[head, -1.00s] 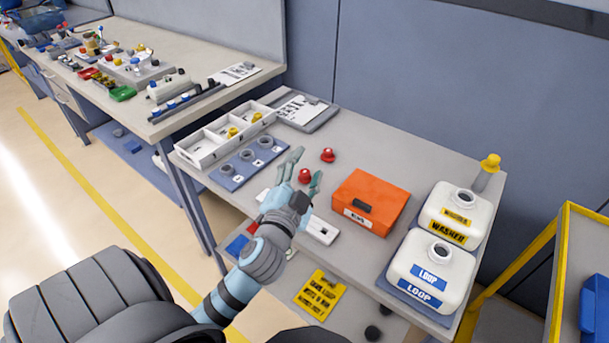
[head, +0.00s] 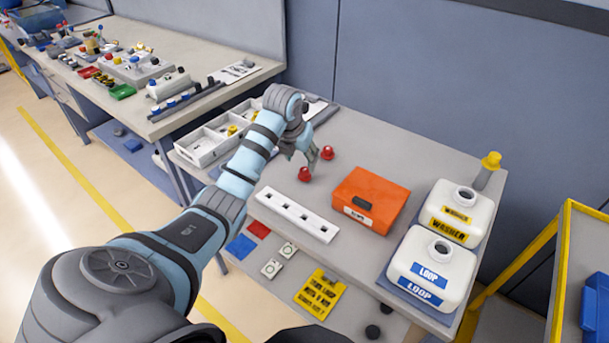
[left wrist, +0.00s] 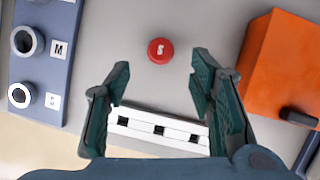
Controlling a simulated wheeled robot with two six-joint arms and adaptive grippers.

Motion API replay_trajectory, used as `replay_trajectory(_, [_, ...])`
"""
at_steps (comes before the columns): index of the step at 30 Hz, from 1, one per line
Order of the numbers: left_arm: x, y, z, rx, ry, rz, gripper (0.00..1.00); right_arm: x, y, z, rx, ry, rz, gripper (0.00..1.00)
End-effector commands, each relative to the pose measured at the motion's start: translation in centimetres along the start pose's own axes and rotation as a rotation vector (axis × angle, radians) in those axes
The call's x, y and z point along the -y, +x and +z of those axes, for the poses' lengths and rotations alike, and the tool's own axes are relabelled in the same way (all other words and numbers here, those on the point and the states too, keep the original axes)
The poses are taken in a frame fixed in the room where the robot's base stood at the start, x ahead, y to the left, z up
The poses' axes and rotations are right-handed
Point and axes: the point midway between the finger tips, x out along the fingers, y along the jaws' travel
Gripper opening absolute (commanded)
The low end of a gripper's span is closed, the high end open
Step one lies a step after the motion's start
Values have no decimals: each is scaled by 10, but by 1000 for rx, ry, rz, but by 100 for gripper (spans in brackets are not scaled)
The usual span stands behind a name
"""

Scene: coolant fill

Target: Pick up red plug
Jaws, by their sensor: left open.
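Two red plugs are on the grey bench in the head view: a nearer one (head: 304,175) and a farther one (head: 327,153). My left gripper (head: 303,158) points down over the bench beside them, open and empty. In the left wrist view, one red plug (left wrist: 160,51) with a pale mark on top lies just beyond the open fingertips (left wrist: 160,66), roughly centred between them. No finger visibly touches it. The other plug does not show there. My right gripper is not in view.
A white slotted strip (head: 297,214) lies in front of the plugs. An orange box (head: 371,200) stands to the right, with two white jugs (head: 440,268) beyond it. A white compartment tray (head: 205,146) is at the left, partly behind my arm. The blue ring plate (left wrist: 40,65) shows in the left wrist view.

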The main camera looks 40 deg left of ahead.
Motion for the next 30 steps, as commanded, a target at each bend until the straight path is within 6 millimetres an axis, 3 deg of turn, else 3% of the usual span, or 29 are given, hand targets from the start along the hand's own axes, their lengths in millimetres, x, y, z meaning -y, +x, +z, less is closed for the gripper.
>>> replay_trajectory(13, [0, 73, -3, 0, 1, -3, 49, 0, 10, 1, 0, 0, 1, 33])
replay_trajectory(19, [0, 74, -2, 3, 2, -3, 49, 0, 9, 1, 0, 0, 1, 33])
replay_trajectory(25, [0, 73, -2, 2, 2, -3, 19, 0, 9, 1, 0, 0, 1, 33])
replay_trajectory(30, [0, 73, -2, 2, 2, -3, 19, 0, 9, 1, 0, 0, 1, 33])
